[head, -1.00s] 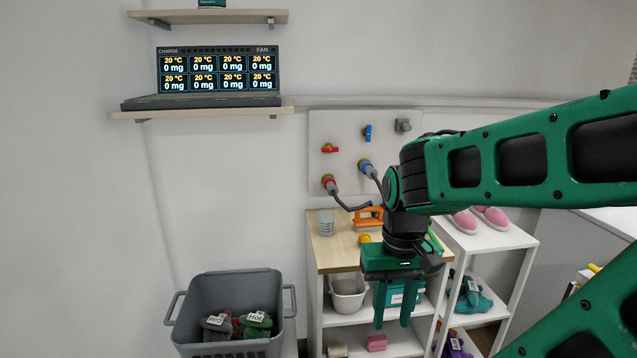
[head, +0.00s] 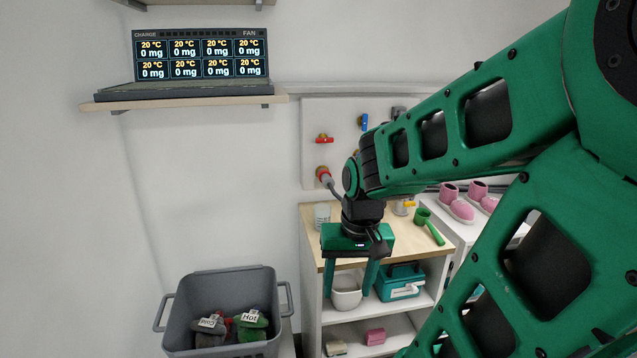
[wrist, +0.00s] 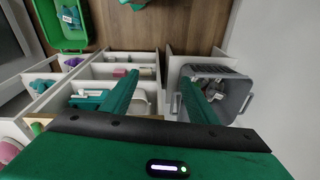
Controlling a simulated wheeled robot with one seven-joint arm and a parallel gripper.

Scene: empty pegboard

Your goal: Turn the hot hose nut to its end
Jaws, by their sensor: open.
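The hot hose nut (head: 323,173) is the red fitting at the lower left of the pale wall panel (head: 310,115), with a grey hose running down from it behind my arm. A red valve handle (head: 324,138) sits above it and a blue valve handle (head: 363,122) to the upper right. The blue hose fitting is hidden behind my arm. My gripper (head: 350,282) is open and empty, pointing down in front of the wooden-topped shelf, below the red nut and apart from it. In the wrist view its fingers (wrist: 160,95) are spread above the shelf and the grey bin.
A grey bin (head: 172,327) with items labelled Hot and Cold stands at lower left. The wooden counter (head: 310,240) holds a white cup (head: 321,216) and a green tool (head: 430,226). A wall shelf (head: 185,104) with the display juts out at upper left.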

